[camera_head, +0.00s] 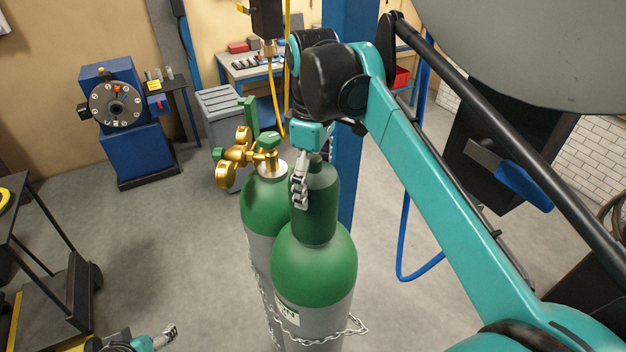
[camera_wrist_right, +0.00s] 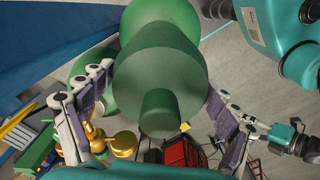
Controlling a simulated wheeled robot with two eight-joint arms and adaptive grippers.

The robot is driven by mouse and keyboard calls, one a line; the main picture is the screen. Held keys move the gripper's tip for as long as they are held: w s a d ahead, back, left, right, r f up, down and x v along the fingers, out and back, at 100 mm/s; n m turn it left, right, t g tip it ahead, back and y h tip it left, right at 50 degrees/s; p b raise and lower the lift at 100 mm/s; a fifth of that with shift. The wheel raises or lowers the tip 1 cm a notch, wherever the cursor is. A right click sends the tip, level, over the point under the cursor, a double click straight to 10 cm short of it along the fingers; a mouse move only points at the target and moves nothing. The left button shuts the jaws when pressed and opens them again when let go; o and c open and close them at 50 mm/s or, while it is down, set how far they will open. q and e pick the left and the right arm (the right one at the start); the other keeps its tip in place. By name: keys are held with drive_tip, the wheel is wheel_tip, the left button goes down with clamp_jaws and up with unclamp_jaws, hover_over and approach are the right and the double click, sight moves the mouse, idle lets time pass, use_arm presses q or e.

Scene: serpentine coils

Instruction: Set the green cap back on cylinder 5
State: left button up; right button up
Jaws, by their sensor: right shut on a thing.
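The green cap (camera_head: 322,205) is a dark green upright cylinder with a narrower knob on top. It stands over the shoulder of the front green-topped gas cylinder (camera_head: 315,265); whether it is fully seated cannot be told. My right gripper (camera_head: 308,200) comes down from above and is shut on the cap, one finger showing on its near side. In the right wrist view the cap (camera_wrist_right: 158,75) lies between both fingers, with the cylinder's shoulder (camera_wrist_right: 162,14) behind it. The cylinder's number is not readable. My left gripper (camera_head: 168,335) is at the bottom left, away from the cap, its jaws unclear.
A second green-topped cylinder (camera_head: 265,210) stands close behind left, bearing a brass regulator (camera_head: 236,155). A chain (camera_head: 312,340) wraps the cylinders. A blue post (camera_head: 347,150) rises behind, and a blue hose (camera_head: 405,245) hangs at the right.

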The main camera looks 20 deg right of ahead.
sight(315, 157)
drive_tip(key=o, duration=1.6)
drive_tip(key=shift+f, duration=0.15)
drive_tip(key=shift+d, duration=0.1)
wheel_tip(315, 157, up, 12)
